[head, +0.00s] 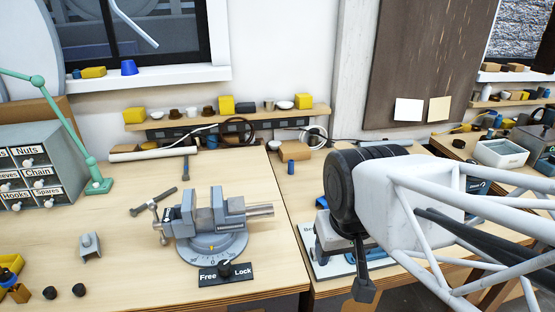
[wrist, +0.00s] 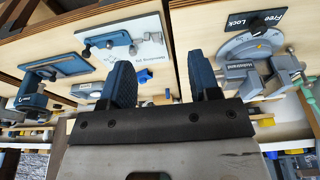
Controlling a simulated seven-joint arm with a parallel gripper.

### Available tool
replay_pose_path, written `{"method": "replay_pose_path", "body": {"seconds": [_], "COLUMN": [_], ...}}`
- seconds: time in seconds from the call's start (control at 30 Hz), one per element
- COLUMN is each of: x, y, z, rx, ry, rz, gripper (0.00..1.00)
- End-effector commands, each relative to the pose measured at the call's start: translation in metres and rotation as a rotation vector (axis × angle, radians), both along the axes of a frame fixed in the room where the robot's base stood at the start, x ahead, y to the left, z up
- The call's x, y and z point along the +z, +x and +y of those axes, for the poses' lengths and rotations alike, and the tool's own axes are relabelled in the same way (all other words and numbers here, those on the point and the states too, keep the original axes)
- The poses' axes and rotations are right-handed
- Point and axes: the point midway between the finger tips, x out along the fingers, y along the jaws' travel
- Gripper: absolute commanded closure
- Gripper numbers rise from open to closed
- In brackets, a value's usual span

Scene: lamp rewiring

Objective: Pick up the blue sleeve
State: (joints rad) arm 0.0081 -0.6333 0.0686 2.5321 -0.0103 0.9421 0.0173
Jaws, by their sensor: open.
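A small upright blue cylinder (head: 290,168), which looks like the blue sleeve, stands near the back of the bench, by the seam between the two tabletops. My gripper (head: 363,290) is in front of it and to the right, over the bench by the white board, clearly apart from it. In the wrist view my gripper (wrist: 165,85) shows two blue-padded fingers spread wide with nothing between them. A small blue piece (wrist: 144,76) shows beyond the left finger there; I cannot tell if it is the same sleeve.
A grey vise (head: 212,215) with a Free/Lock plate (head: 226,274) stands left of my gripper. A white board (head: 325,262) with blue fittings lies under my arm. A wooden block (head: 294,151) sits just behind the blue cylinder. A shelf of small items (head: 320,112) runs along the wall.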

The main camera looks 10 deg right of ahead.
Motion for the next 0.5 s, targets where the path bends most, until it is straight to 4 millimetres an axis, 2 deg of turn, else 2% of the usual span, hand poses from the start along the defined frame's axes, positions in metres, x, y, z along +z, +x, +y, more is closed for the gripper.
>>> {"method": "replay_pose_path", "body": {"seconds": [0.27,0.5], "x": [0.002,0.004], "y": [0.014,0.053], "z": [0.004,0.012], "rx": [-0.045,-0.173], "ry": [0.044,0.168], "rz": [0.016,0.060], "gripper": [0.43,0.43]}}
